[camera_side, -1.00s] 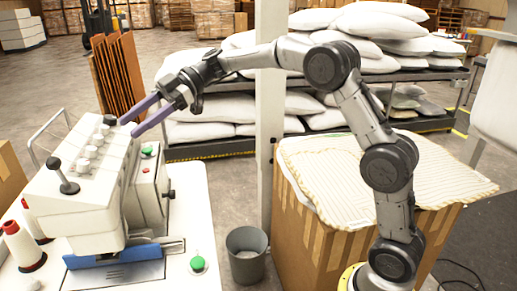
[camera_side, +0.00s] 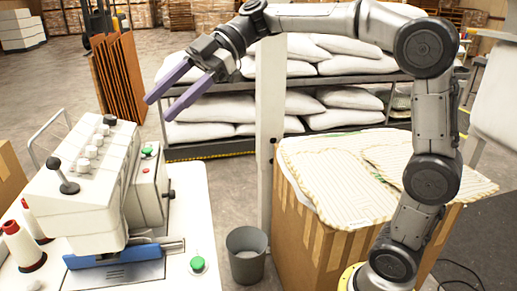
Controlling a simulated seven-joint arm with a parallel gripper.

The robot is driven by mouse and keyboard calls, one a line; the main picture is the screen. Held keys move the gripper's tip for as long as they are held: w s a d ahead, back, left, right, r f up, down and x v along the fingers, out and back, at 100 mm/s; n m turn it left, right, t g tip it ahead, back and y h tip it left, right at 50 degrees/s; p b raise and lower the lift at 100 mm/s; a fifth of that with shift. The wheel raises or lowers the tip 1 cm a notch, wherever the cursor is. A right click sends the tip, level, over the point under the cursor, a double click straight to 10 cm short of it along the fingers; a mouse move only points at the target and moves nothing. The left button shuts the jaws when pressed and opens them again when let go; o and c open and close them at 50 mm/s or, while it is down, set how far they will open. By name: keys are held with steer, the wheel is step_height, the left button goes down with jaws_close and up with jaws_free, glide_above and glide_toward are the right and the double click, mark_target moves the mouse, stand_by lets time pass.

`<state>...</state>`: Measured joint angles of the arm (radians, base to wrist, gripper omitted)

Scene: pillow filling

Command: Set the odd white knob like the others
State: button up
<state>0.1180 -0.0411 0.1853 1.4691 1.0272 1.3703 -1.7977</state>
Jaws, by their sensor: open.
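The sewing machine (camera_side: 85,205) stands on the white table at the left. A row of small white knobs (camera_side: 90,152) runs along its sloping top; they are too small to tell which one is set differently. The far knobs (camera_side: 104,130) of the row show dark sides. My gripper (camera_side: 158,109) is open and empty, its two purple fingers apart. It hangs in the air to the right of and above the machine's far end, clear of the knobs. Nothing hides the row.
A black ball-topped lever (camera_side: 62,175) stands up at the row's near end. A control box (camera_side: 148,190) with a green button is at the machine's right. A white post (camera_side: 270,130) and a pillow rack (camera_side: 350,137) stand behind. The air around the gripper is free.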

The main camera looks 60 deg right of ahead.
steer(key=s+d+f+m+h, duration=0.2)
steer(key=s+f+m, duration=0.1)
steer(key=s, duration=0.4)
steer(key=s+d+f+m+h, duration=0.2)
steer(key=s+f+h, duration=0.1)
steer(key=s, duration=0.5)
steer(key=shift+f+m+t, duration=0.4)
steer(key=shift+f, duration=0.15)
steer(key=w+d+r+m+t+h, duration=0.1)
steer(key=w+d+r+m+t, duration=0.15)
steer(key=w, duration=0.35)
steer(key=w+d+r+m+t+h, duration=0.1)
steer(key=w+m+t, duration=0.3)
steer(key=w, duration=0.2)
steer(key=m+t, duration=0.5)
steer(key=t, duration=0.2)
glide_toward(86, 163)
steer(key=shift+n+g, duration=0.25)
steer(key=x, duration=0.8)
steer(key=shift+w+r, duration=0.2)
